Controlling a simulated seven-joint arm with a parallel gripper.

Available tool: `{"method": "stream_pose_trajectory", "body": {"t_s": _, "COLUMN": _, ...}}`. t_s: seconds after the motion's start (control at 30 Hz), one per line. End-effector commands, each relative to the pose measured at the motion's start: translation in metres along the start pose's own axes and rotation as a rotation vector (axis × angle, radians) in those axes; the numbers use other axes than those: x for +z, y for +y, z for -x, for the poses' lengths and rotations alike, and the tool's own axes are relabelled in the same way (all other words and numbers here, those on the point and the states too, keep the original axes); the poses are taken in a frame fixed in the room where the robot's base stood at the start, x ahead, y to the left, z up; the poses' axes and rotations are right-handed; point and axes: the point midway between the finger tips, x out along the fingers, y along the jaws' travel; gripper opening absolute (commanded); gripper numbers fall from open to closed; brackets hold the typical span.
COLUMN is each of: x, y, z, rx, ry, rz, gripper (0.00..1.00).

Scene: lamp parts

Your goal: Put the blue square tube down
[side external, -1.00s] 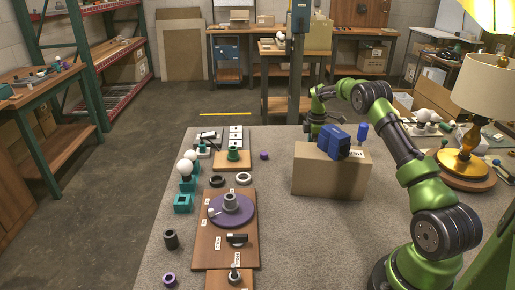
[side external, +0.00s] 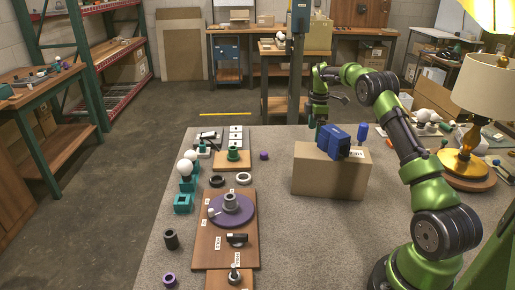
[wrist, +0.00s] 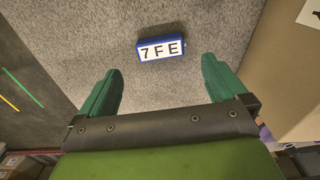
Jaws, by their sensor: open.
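A blue block-like piece with a white label reading "7FE" (wrist: 161,47) lies on the grey carpeted tabletop in the wrist view; I take it for the blue square tube, though its open ends do not show. My gripper (wrist: 158,85) is open, with its two green fingers wide apart and nothing between them. The blue piece is beyond the fingertips, apart from both. In the side view my gripper (side external: 313,122) is at the far edge of the table, behind and left of the cardboard box. I cannot make out the blue piece there.
The cardboard box (side external: 328,178) stands close to my gripper, with a blue boxy object (side external: 336,141) on top. It shows at the right of the wrist view (wrist: 290,85). Lamp parts and wooden boards (side external: 210,262) fill the table's left. Dark floor (wrist: 28,100) lies beyond the table edge.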

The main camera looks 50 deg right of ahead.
Motion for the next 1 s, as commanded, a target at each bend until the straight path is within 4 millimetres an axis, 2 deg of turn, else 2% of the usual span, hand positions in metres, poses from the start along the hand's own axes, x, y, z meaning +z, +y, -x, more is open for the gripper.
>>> {"method": "stream_pose_trajectory", "body": {"t_s": 0.1, "x": 0.0, "y": 0.001, "z": 0.024, "rx": 0.004, "ry": 0.0, "rz": 0.0, "gripper": 0.99}}
{"method": "stream_pose_trajectory", "body": {"t_s": 0.37, "x": -0.003, "y": -0.002, "z": 0.052, "rx": 0.006, "ry": 0.003, "rz": -0.007, "gripper": 0.99}}
{"method": "stream_pose_trajectory", "body": {"t_s": 0.47, "x": -0.017, "y": -0.012, "z": 0.072, "rx": 0.027, "ry": 0.019, "rz": -0.047, "gripper": 0.99}}
{"method": "stream_pose_trajectory", "body": {"t_s": 0.53, "x": -0.033, "y": -0.027, "z": 0.095, "rx": 0.054, "ry": 0.042, "rz": -0.1, "gripper": 0.99}}
{"method": "stream_pose_trajectory", "body": {"t_s": 0.67, "x": -0.069, "y": -0.073, "z": 0.141, "rx": 0.105, "ry": 0.111, "rz": -0.238, "gripper": 0.99}}
{"method": "stream_pose_trajectory", "body": {"t_s": 0.8, "x": -0.1, "y": -0.137, "z": 0.181, "rx": 0.14, "ry": 0.208, "rz": -0.396, "gripper": 0.99}}
{"method": "stream_pose_trajectory", "body": {"t_s": 0.9, "x": -0.114, "y": -0.188, "z": 0.2, "rx": 0.149, "ry": 0.287, "rz": -0.51, "gripper": 0.99}}
{"method": "stream_pose_trajectory", "body": {"t_s": 1.0, "x": -0.122, "y": -0.241, "z": 0.21, "rx": 0.143, "ry": 0.368, "rz": -0.622, "gripper": 0.99}}
